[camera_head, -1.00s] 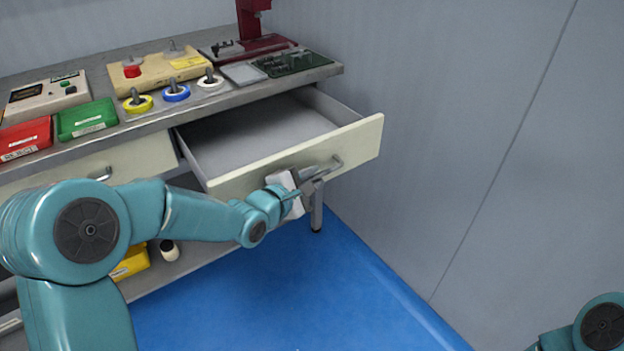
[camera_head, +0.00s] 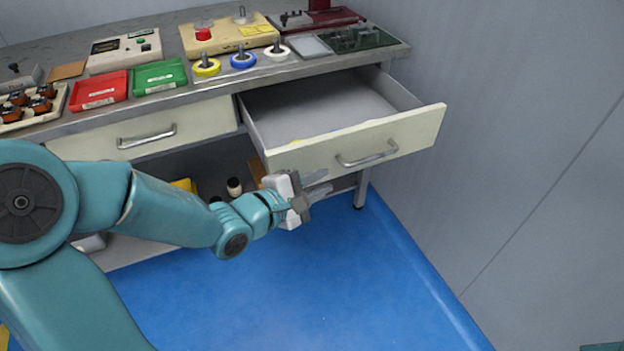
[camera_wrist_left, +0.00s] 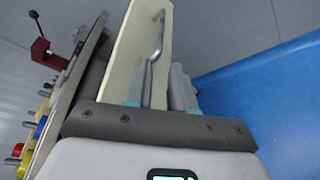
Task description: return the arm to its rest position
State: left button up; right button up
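My left gripper (camera_head: 323,182) is in front of the open drawer (camera_head: 350,143), near the left part of its front panel. Its two fingers are apart with nothing between them. They are clear of the drawer's metal handle (camera_head: 368,156), which lies to their upper right. In the left wrist view the spread fingers (camera_wrist_left: 162,72) point toward the drawer front, with the handle (camera_wrist_left: 158,35) beyond them. My right gripper is out of view; only a sliver of teal shows at the bottom right corner of the head view.
The drawer sticks out from the workbench (camera_head: 215,97), with small coloured bits inside its front. A closed drawer (camera_head: 150,130) is to its left. Red (camera_head: 98,90) and green (camera_head: 160,76) trays and several spools stand on top. A grey wall (camera_head: 520,130) bounds the right; blue floor (camera_head: 330,290) is clear.

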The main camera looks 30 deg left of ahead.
pick_arm(q)
jog(key=shift+v, duration=0.85)
